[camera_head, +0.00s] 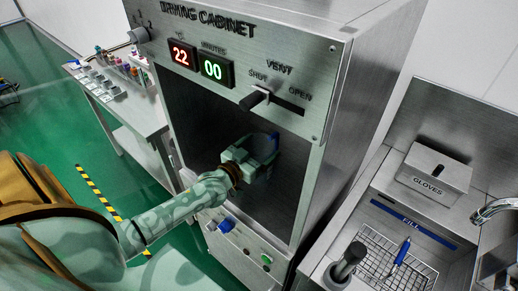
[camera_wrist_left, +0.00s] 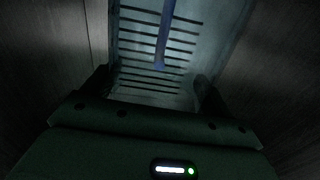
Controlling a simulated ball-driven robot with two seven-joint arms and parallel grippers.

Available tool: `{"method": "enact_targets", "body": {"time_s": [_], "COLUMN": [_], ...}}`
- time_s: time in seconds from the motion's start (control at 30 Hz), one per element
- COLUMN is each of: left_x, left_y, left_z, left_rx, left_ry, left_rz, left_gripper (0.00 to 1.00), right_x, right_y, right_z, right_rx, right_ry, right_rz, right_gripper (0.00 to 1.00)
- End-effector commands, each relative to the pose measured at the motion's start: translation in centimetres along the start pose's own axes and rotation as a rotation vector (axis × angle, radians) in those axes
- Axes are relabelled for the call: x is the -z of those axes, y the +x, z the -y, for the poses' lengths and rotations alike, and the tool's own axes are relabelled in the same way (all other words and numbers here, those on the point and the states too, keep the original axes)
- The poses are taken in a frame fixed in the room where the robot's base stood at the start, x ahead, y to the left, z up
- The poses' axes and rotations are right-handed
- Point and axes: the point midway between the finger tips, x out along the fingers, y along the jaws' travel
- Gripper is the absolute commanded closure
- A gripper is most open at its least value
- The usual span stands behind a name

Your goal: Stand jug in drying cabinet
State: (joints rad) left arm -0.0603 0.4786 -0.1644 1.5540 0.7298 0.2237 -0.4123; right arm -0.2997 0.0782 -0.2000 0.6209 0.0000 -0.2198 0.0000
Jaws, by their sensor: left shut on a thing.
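The drying cabinet (camera_head: 215,70) stands open at the front in the head view, with a dark interior. My left arm reaches into it, and my left gripper (camera_head: 264,158) is inside the opening. The gripper is shut on the jug (camera_wrist_left: 185,35), a clear vessel with dark graduation lines and a blue strip, seen between the fingers (camera_wrist_left: 153,88) in the left wrist view. Whether the jug touches the cabinet floor cannot be told. My right gripper is not in view.
The cabinet panel has red and green displays (camera_head: 200,63) and a vent lever (camera_head: 256,100). A steel sink with a wire rack (camera_head: 375,262) and a gloves box (camera_head: 435,175) stand at the right. A side table (camera_head: 120,95) with small items stands at the left.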

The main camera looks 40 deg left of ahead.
Motion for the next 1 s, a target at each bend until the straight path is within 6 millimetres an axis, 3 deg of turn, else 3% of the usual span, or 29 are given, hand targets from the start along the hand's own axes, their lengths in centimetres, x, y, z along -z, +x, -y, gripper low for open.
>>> {"method": "enact_targets", "body": {"time_s": [0.03,0.07,0.1,0.4,0.47,0.8,1.0], "left_x": [-0.3,-0.3,-0.3,0.3,0.1,0.1,0.1], "left_y": [0.0,0.0,0.0,-0.1,-0.9,-8.6,-11.4], "left_z": [0.0,0.0,0.0,0.0,0.0,-0.1,0.0], "left_rx": [0.000,0.000,0.000,0.000,0.000,-0.001,0.000], "left_ry": [0.000,-0.001,-0.001,-0.001,-0.001,0.000,-0.001], "left_rz": [0.000,0.001,0.001,0.000,0.003,0.005,0.002], "left_gripper": [0.54,0.12,0.01,0.00,0.00,0.00,0.00], "right_x": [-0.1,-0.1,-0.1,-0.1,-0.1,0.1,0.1], "right_y": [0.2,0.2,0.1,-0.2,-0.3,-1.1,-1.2], "right_z": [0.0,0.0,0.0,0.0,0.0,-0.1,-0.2], "right_rx": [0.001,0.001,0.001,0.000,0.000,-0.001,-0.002], "right_ry": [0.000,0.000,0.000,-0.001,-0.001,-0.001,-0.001], "right_rz": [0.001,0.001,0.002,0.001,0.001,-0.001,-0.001], "right_gripper": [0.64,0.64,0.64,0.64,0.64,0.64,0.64]}}
